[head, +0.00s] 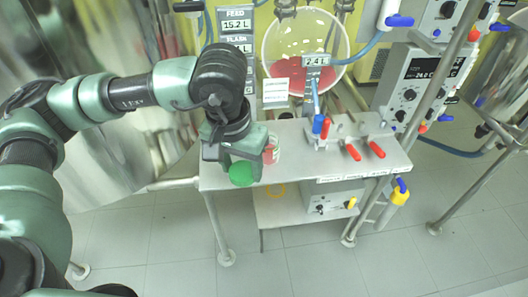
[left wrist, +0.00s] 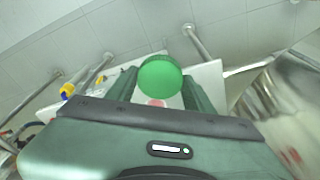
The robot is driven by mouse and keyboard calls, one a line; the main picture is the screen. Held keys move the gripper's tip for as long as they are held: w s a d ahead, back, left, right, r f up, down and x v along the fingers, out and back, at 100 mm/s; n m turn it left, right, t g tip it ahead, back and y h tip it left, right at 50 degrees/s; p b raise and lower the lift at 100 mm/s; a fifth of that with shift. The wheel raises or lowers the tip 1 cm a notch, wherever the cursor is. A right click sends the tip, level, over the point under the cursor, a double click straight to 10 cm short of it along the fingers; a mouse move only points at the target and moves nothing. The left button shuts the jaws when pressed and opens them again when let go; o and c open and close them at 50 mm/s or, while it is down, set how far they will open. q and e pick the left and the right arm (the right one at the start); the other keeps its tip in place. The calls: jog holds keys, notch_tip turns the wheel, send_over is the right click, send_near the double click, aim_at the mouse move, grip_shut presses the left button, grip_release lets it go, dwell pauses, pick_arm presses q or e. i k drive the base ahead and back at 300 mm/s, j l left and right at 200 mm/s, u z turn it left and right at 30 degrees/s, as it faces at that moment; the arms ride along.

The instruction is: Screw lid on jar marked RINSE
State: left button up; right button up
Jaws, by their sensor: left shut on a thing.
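A round green lid (head: 241,175) is held between the fingers of my left gripper (head: 238,163), at the left front edge of the small table. In the left wrist view the green lid (left wrist: 160,76) sits between the two fingertips (left wrist: 160,88). A small clear jar with red contents (head: 271,151) stands on the table just right of my left gripper, partly hidden by it. No writing on the jar can be read. A pinkish patch (left wrist: 157,103) shows below the lid in the left wrist view. My right gripper is not in view.
The small table (head: 225,181) carries a valve rack with red handles (head: 353,152) right of the jar. A large glass vessel with red liquid (head: 290,72) stands behind. A control box (head: 333,198) sits on the lower shelf. The floor in front is clear.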

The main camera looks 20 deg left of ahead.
aim_at(271, 157)
jog(key=l+u, duration=0.5)
jog(key=k+l+u, duration=0.2)
jog(key=l+u, duration=0.3)
jog(key=l, duration=0.1)
